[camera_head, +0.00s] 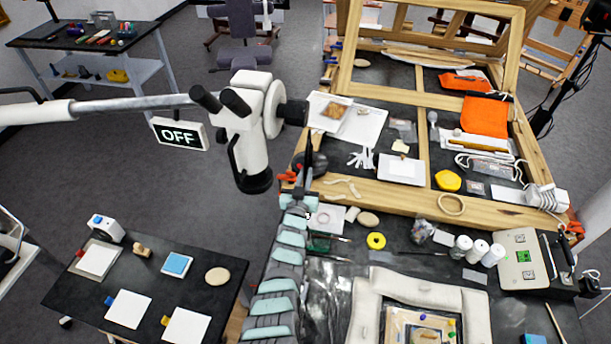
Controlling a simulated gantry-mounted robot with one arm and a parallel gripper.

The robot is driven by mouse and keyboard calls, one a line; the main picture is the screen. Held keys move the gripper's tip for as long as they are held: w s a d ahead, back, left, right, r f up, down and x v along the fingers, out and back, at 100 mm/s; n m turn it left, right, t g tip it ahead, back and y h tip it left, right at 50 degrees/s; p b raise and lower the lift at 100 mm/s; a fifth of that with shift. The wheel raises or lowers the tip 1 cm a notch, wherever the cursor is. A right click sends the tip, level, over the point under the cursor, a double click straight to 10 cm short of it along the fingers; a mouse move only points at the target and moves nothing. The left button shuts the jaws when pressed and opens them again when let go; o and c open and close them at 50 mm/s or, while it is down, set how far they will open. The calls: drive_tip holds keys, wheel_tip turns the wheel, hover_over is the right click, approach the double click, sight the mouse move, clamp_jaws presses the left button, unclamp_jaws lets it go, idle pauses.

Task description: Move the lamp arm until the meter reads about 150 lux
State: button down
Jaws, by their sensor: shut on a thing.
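My segmented grey and teal arm rises from the bottom of the picture, and my gripper (304,189) is at its far end, by the frame's near left corner. The gripper is shut on a slim dark piece that looks like the lamp arm (308,148). A dark rounded head (316,164) sits right beside it. The fingertips are small and partly hidden, so the exact contact is unclear. A beige box with a small green display (524,256) stands at the right; I cannot tell whether it is the meter, and no lux figure is readable.
A wooden frame (400,200) and many small items crowd the bench. A dark side table (200,255) holds white cards. Open floor lies between it and the back-left table.

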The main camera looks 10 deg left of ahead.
idle(0.3)
drive_tip(key=shift+f+b, duration=0.45)
drive_tip(key=shift+b, duration=0.35)
drive_tip(key=shift+r, duration=0.15)
drive_tip(key=c, duration=1.5)
unclamp_jaws()
drive_tip(key=shift+o, duration=0.2)
drive_tip(key=shift+s+a+r+p, duration=0.1)
drive_tip(key=shift+s+p, duration=0.7)
drive_tip(key=shift+p, duration=0.25)
drive_tip(key=shift+s+f+p, duration=0.15)
drive_tip(key=shift+s+p, duration=1.25)
drive_tip(key=shift+s, duration=0.9)
drive_tip(key=shift+s+f+p, duration=0.1)
drive_tip(key=shift+s+p, duration=1.3)
drive_tip(key=shift+s, duration=0.85)
